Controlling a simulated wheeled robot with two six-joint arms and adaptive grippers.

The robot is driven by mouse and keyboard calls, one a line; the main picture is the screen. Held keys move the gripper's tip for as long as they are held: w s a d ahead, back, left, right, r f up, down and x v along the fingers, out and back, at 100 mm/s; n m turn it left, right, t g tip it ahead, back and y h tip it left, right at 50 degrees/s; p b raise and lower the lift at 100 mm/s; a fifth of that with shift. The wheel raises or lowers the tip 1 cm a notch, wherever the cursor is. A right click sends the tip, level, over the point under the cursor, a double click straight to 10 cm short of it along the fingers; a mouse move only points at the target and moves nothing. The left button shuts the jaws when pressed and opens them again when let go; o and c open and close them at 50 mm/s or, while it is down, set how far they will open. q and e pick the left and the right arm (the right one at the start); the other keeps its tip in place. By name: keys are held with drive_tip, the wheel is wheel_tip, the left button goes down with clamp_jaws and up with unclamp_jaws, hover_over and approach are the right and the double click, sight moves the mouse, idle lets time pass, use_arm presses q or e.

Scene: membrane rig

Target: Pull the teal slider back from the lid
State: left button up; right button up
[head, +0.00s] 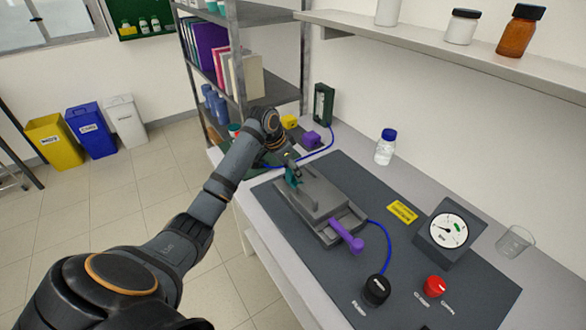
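The grey membrane rig (315,193) sits on a dark mat on the bench, with its flat lid down on top as far as I can see. The teal slider (292,176) shows at the far left end of the lid. My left gripper (291,164) is right at the slider, coming from behind and above it. The fingers are small and partly hidden, so I cannot tell whether they are closed on it or only touching. My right gripper is not in view.
A purple handle (347,235) sticks out at the rig's near end. A blue tube leads to a black knob (376,290). A red knob (436,286), a gauge (446,230), a beaker (515,241) and a blue-capped bottle (386,147) stand to the right.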

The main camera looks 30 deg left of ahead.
use_arm(q)
drive_tip(key=shift+d+f, duration=0.1)
drive_tip(key=shift+f, duration=0.4)
drive_tip(key=shift+c, duration=0.2)
clamp_jaws()
